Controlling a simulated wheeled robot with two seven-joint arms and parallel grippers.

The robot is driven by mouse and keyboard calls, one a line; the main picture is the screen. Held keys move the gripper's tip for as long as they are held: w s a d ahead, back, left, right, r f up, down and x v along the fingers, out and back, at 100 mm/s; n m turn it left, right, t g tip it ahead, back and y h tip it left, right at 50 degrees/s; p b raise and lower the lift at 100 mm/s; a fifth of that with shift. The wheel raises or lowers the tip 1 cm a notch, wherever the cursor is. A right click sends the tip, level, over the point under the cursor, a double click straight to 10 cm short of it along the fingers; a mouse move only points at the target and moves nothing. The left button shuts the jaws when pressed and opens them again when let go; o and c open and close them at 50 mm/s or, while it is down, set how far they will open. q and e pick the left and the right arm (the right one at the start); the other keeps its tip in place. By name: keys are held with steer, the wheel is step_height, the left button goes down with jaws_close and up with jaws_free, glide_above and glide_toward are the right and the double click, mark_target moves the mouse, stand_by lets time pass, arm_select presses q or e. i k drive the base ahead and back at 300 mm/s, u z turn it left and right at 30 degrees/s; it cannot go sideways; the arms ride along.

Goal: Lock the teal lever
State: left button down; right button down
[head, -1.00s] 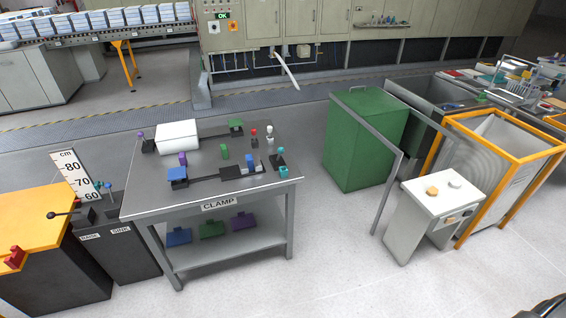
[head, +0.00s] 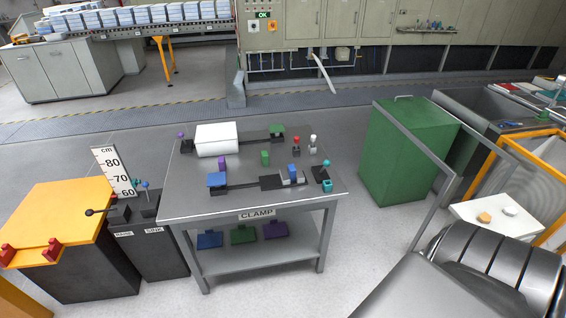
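The teal lever (head: 326,165) is at the right end of the grey table labelled CLAMP (head: 255,214). It has a small teal knob on a dark stem, and it is too small to tell its locked state. A separate teal piece (head: 327,186) is just in front of it at the table's right edge.
A green bin (head: 405,150) stands to the right. An orange-topped cabinet (head: 62,220) stands left. Pale floor is open in front.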

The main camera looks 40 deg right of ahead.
mark_target(327, 164)
steer(key=z, duration=0.1)
steer(key=i, duration=0.9)
steer(key=z, duration=0.8)
